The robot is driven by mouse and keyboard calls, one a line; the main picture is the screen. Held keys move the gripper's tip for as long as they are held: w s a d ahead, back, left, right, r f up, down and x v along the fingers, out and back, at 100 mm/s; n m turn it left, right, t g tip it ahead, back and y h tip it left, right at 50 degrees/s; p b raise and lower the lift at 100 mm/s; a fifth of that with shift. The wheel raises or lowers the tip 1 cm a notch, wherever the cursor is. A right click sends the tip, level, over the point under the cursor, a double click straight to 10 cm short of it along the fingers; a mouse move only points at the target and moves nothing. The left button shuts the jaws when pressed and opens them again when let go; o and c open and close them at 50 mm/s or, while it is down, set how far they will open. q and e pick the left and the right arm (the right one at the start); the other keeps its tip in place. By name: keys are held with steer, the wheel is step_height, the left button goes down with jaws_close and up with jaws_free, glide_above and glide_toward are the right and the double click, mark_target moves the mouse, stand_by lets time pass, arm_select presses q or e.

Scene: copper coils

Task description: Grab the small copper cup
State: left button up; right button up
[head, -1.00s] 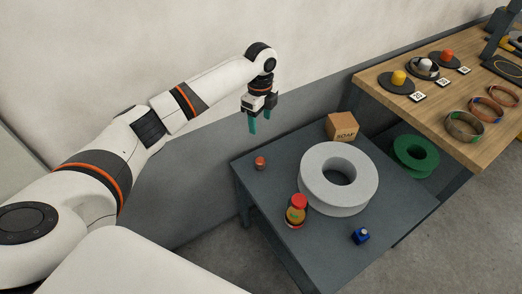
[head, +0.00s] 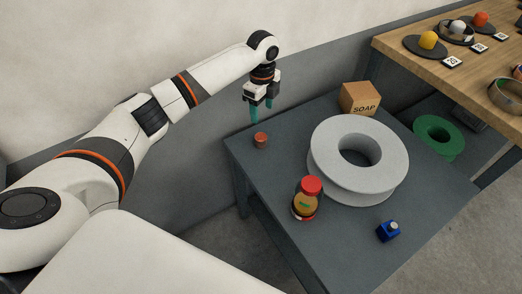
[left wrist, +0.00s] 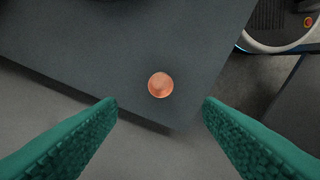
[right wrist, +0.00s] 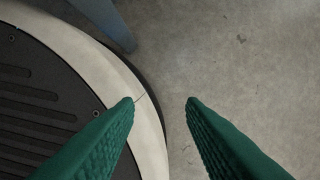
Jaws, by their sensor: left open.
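The small copper cup (head: 261,141) stands near the left corner of the dark grey table (head: 277,170). In the left wrist view the cup (left wrist: 160,85) shows from above, between and beyond the two fingertips. My left gripper (head: 261,113) is open and empty, pointing down above the table's back left edge, a little above the cup and apart from it. In the left wrist view its green fingers (left wrist: 160,103) are spread wide. My right gripper (right wrist: 160,101) shows only in the right wrist view, open and empty over the floor.
A large white spool (head: 398,180), a red-lidded jar (head: 306,199), a soap box (head: 360,98) and a small blue bottle (head: 388,231) stand on the table right of the cup. A green spool (head: 438,138) sits under a wooden bench (head: 470,88). Table surface around the cup is clear.

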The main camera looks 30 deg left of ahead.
arm_select(q)
step_height(320, 180, down, 2)
steer(key=b, duration=0.1)
glide_above(261, 137)
steer(key=s, duration=0.1)
steer(key=f, duration=0.3)
steer(key=d+f, duration=0.1)
steer(key=f, duration=0.1)
steer(key=shift+s+f, duration=0.15)
steer(key=shift+f, duration=0.05)
steer(key=shift+s+a+f+b, duration=0.1)
steer(key=shift+f+b, duration=0.3)
steer(key=shift+f, duration=1.1)
steer(key=shift+a+f+b, duration=0.1)
steer(key=shift+f+b, duration=0.25)
steer(key=shift+f, duration=1.15)
arm_select(e)
steer(key=w+a+r, duration=0.1)
steer(key=w+r, duration=0.3)
steer(key=w, duration=0.2)
steer(key=shift+t, duration=0.3)
arm_select(q)
steer(key=shift+c, duration=0.4)
steer(key=c, duration=1)
steer(key=shift+r, duration=0.1)
